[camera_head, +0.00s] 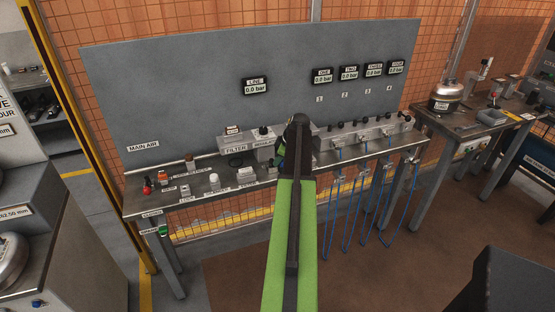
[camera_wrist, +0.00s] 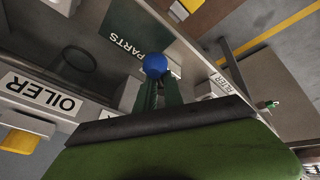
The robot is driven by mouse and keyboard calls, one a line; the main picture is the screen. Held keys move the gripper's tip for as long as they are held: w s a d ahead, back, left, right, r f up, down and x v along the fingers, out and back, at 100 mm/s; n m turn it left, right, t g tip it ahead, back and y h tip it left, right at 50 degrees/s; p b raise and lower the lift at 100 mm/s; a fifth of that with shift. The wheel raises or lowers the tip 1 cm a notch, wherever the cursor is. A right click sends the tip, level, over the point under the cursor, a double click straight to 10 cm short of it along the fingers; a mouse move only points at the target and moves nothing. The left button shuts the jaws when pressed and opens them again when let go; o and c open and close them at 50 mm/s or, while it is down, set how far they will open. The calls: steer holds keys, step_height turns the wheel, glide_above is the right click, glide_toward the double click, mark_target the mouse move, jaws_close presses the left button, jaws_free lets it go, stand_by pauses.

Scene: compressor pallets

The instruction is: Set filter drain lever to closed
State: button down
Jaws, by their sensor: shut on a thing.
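My gripper (camera_wrist: 157,92) is shut on a round blue knob (camera_wrist: 155,66), which shows at its fingertips in the wrist view. The knob may be the end of the filter drain lever; its shaft and setting are hidden. In the head view my green and black arm reaches to the middle of the bench and covers most of the gripper and the knob.
The bench (camera_head: 140,204) carries small labelled parts at left and a row of valves with blue hoses (camera_head: 345,215) at right. A grey panel (camera_head: 180,95) with pressure displays stands behind. The wrist view shows OILER (camera_wrist: 40,92) and PARTS (camera_wrist: 127,42) labels nearby.

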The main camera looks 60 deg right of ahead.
steer(key=m, duration=0.2)
steer(key=a+m+g+h, duration=0.1)
steer(key=m+h, duration=0.1)
steer(key=m, duration=0.1)
steer(key=shift+s+a+f+m, duration=0.15)
steer(key=shift+s+a+m, duration=0.15)
steer(key=shift+a, duration=0.05)
steer(key=m, duration=0.1)
steer(key=m+g+h, duration=0.1)
steer(key=m, duration=0.1)
steer(key=a+m, duration=0.1)
steer(key=shift+w+m+g, duration=0.3)
steer(key=shift+g, duration=0.1)
steer(key=shift+a, duration=0.1)
steer(key=c, duration=1.5)
jaws_free()
steer(key=shift+o, duration=0.6)
steer(key=shift+w, duration=0.15)
steer(key=p+v, duration=1.5)
steer(key=v, duration=0.2)
steer(key=shift+a+p, duration=0.35)
steer(key=shift+p, duration=0.05)
